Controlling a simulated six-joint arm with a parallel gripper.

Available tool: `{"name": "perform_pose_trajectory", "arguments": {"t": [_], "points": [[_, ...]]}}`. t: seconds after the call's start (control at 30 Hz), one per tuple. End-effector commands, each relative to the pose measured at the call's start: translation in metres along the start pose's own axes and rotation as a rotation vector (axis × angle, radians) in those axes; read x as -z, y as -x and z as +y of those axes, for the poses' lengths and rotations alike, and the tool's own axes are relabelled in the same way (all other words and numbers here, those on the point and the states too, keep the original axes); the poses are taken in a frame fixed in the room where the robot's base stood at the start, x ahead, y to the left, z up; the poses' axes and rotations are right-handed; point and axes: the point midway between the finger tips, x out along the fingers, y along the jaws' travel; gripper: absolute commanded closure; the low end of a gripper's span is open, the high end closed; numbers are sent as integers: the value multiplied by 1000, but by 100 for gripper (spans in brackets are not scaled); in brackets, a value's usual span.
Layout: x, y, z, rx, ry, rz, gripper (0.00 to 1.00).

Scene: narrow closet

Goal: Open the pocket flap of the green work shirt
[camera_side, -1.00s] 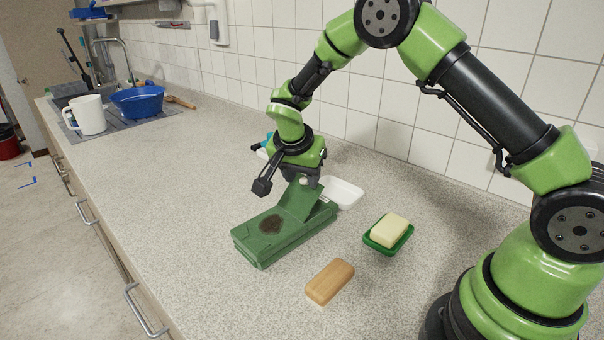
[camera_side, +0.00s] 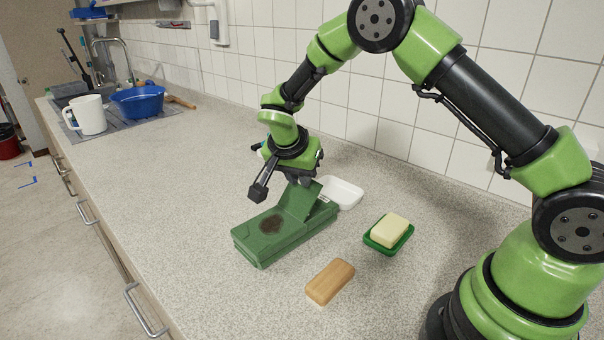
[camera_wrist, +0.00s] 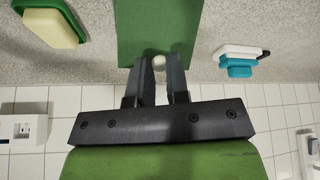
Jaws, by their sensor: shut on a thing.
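The green work shirt (camera_side: 262,242) lies folded into a flat block on the counter, with a dark round stain (camera_side: 271,225) on its top. Its pocket flap (camera_side: 299,202) stands raised at a tilt near the far right end of the shirt. My gripper (camera_side: 303,181) is at the flap's upper edge. In the wrist view, my gripper (camera_wrist: 159,64) is shut on the flap (camera_wrist: 159,28), with a small pale button (camera_wrist: 158,62) between the fingertips. The arm's hand partly hides the grip in the side view.
A white dish (camera_side: 343,192) stands close behind the shirt. A green soap dish (camera_side: 378,243) with pale soap (camera_side: 389,230) and a tan bar (camera_side: 330,281) are on the right. A tiled wall (camera_side: 380,110) bounds the back.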

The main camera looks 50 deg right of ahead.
Motion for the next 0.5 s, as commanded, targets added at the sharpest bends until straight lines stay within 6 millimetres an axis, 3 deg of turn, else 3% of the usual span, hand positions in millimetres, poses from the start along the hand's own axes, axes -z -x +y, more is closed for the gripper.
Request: {"name": "perform_pose_trajectory", "arguments": {"t": [0.5], "points": [[-32,19,-17,-158,72,398,100]]}}
